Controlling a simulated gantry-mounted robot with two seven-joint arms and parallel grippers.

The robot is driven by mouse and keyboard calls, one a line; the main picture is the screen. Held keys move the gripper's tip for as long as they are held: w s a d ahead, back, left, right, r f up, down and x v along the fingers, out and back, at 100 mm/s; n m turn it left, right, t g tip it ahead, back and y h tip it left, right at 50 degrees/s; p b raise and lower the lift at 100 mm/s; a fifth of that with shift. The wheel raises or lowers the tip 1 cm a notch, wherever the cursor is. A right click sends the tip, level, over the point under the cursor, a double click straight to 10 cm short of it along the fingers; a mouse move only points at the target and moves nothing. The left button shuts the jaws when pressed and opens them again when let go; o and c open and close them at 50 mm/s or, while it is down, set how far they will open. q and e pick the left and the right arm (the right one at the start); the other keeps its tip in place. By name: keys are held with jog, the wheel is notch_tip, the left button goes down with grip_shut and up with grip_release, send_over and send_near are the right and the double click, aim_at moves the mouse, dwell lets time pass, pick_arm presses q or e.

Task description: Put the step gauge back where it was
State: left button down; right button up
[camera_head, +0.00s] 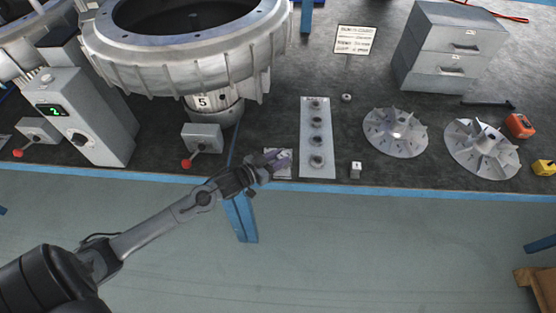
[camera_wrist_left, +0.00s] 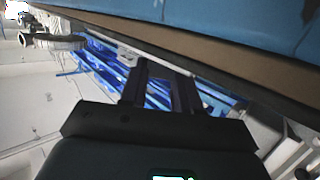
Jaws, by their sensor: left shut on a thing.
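My left gripper (camera_head: 268,162) reaches in from the lower left, over the front edge of the bench. In the left wrist view its two dark fingers (camera_wrist_left: 160,92) show close to the bench edge. The gripper is shut on a small grey thing, which I take to be the step gauge; the fingers hide most of it and its shape is not clear. A pale flat plate (camera_head: 284,172) lies on the bench beneath the fingertips, partly covered by them. My right gripper is not in view.
A pale strip with several round knobs (camera_head: 318,140) lies just right of the gripper. A red-knobbed lever box (camera_head: 203,138) stands left, beneath the large blower housing (camera_head: 190,60).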

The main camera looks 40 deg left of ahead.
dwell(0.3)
pick_arm(q)
jog(key=c, duration=0.7)
grip_release()
jog(key=shift+f, duration=0.2)
jog(key=shift+c, duration=0.2)
jog(key=shift+s+r, duration=0.25)
jog(key=shift+s, duration=0.1)
jog(key=p+v, duration=0.3)
jog(key=v, duration=0.7)
jog(key=s+d+f+g+y, duration=0.1)
jog(key=s+d+g+y, duration=0.1)
jog(key=s+d+g, duration=0.9)
jog(key=s+d, duration=0.3)
jog(key=s, duration=0.2)
jog(key=shift+d+f+g, duration=0.25)
jog(key=shift+d+g, duration=0.1)
jog(key=shift+g, duration=0.05)
